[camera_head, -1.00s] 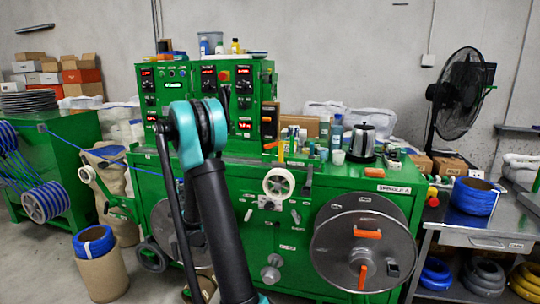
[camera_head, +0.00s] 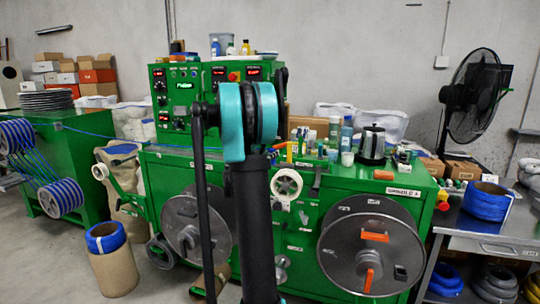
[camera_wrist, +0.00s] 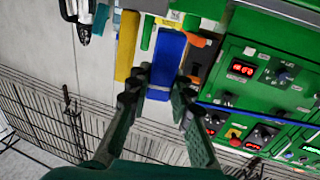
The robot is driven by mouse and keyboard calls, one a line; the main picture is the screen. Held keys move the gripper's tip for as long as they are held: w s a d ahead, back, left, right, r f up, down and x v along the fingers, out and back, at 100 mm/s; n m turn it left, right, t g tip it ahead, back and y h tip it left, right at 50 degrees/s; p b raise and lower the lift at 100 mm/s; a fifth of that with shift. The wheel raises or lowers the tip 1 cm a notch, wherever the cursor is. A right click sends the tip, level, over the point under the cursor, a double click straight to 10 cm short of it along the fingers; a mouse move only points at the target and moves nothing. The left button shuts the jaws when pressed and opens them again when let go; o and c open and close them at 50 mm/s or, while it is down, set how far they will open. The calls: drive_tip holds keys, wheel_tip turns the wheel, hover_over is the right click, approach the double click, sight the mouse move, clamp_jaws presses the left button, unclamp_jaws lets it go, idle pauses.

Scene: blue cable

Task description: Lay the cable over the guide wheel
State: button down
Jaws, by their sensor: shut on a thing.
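My gripper (camera_wrist: 160,82) shows in the wrist view, its two fingers either side of a blue piece with a pale band at its lower end. In the head view my gripper is hidden behind my own raised arm. There the blue cable (camera_head: 90,132) runs as a thin line from the left reels toward the green machine and passes behind my arm. A white wheel (camera_head: 286,184), likely the guide wheel, is on the machine's front, just right of my arm. No cable is visible over it.
The green machine (camera_head: 405,195) carries a large grey reel (camera_head: 340,235) with orange handles. Bottles and a kettle (camera_head: 372,143) stand on its top. A cardboard drum with blue cable (camera_head: 112,272) stands on the floor.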

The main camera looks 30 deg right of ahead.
drive_tip(key=s+d, duration=0.8)
drive_tip(key=s, duration=0.2)
drive_tip(key=shift+s+d, duration=0.15)
drive_tip(key=shift+d, duration=0.2)
idle(1.0)
drive_tip(key=shift+s, duration=0.1)
idle(0.4)
drive_tip(key=s+a+f, duration=0.1)
drive_tip(key=s+a, duration=0.1)
drive_tip(key=s, duration=0.3)
drive_tip(key=shift+s, duration=0.3)
idle(0.7)
drive_tip(key=shift+a, duration=0.1)
